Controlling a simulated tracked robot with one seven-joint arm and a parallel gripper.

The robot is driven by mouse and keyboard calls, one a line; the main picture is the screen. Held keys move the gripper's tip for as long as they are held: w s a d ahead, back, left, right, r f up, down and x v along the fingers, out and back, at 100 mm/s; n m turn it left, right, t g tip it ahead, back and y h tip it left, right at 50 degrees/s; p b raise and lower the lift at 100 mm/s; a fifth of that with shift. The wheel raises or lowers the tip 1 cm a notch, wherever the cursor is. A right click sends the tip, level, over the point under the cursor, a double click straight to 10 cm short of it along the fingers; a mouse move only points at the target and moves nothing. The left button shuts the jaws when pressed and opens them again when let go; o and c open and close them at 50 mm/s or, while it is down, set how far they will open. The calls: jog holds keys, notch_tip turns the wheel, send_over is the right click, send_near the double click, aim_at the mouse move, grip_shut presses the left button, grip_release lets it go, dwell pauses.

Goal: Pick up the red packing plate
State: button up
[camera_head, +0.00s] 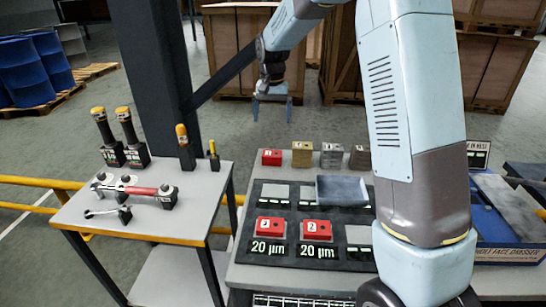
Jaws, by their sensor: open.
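Three red blocks are in view, and I cannot tell from the picture which is the named packing plate. One red block (271,157) stands at the back left of the grey table, in a row with other blocks. Two more, a left red block (270,228) and a right red block (317,230), sit on the black mat (262,208) behind white "20 µm" labels. My gripper (272,112) is open and empty, pointing down. It hangs in the air above and, in the picture, behind the back red block, touching nothing.
A gold block (302,153) and grey blocks (331,155) stand right of the back red block. A grey tray (342,190) lies on the mat. A side table (150,225) with hammers and handled tools is at left. My arm hides part of the table's right side.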

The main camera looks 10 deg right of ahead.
aim_at(272, 153)
jog(key=f, duration=1.4)
jog(key=shift+w+f, duration=0.15)
jog(key=shift+w, duration=0.05)
jog(key=c, duration=1.4)
jog(key=shift+r, duration=0.35)
notch_tip(272, 153, up, 2)
jog(key=shift+r, duration=0.25)
jog(key=s+r, duration=1)
jog(key=s, duration=0.4)
jog(key=shift+a, duration=0.3)
jog(key=shift+f, duration=0.1)
